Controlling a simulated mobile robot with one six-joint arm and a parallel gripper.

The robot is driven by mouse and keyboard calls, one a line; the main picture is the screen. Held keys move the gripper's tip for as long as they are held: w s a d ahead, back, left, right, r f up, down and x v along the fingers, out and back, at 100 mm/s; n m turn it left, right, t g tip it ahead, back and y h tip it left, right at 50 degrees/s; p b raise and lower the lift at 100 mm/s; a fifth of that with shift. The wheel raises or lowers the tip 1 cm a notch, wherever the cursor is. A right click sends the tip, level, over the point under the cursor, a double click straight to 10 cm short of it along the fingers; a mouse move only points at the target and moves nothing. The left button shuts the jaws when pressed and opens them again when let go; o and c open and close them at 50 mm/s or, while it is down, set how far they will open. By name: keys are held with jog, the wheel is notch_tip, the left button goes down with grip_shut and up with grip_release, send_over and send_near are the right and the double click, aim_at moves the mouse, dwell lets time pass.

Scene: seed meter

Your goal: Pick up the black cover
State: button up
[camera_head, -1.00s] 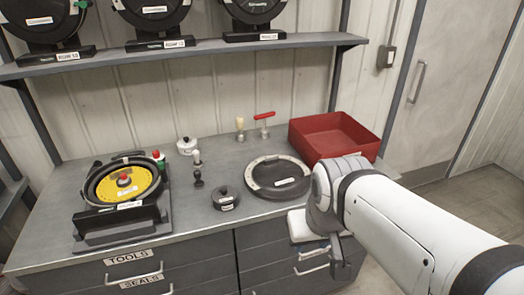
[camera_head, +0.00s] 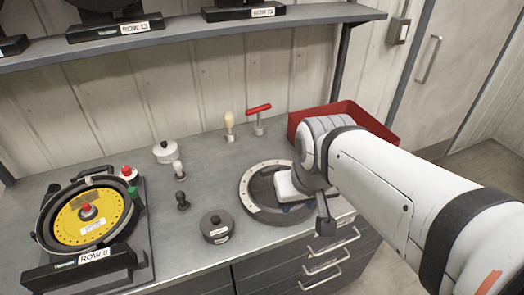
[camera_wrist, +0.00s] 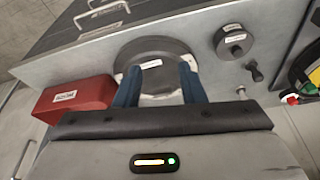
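The black cover (camera_head: 262,188) is a large, flat round disc with a pale marked band along its rim, lying on the grey bench top. It also shows in the wrist view (camera_wrist: 150,47), with a white label on its face. My gripper (camera_head: 294,207) is over the right part of the cover in the head view. In the wrist view my gripper (camera_wrist: 168,64) has its two blue fingers apart, one to each side of the label, with nothing held between them. I cannot tell whether the fingertips touch the cover.
A small dark round pot (camera_head: 215,226) stands left of the cover. A red bin (camera_head: 352,114) is behind my arm. A shelf (camera_head: 205,34) runs above.

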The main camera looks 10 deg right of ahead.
jog(key=shift+o, duration=0.3)
jog(key=shift+o, duration=0.3)
jog(key=m+g+b, duration=0.3)
jog(key=m, duration=1.2)
send_over(271, 168)
jog(key=f, duration=0.9)
jog(key=shift+w+a+f, duration=0.1)
jog(key=shift+w+f, duration=0.05)
jog(key=shift+w, duration=0.1)
jog(key=shift+w+f, duration=0.2)
jog(key=shift+f, duration=0.15)
jog(key=shift+f+p, duration=0.3)
jog(key=shift+f, duration=0.05)
jog(key=f, duration=0.2)
jog(key=f+p, duration=0.1)
jog(key=f, duration=0.3)
jog(key=shift+s+f, duration=0.4)
jog(key=shift+c, duration=0.3)
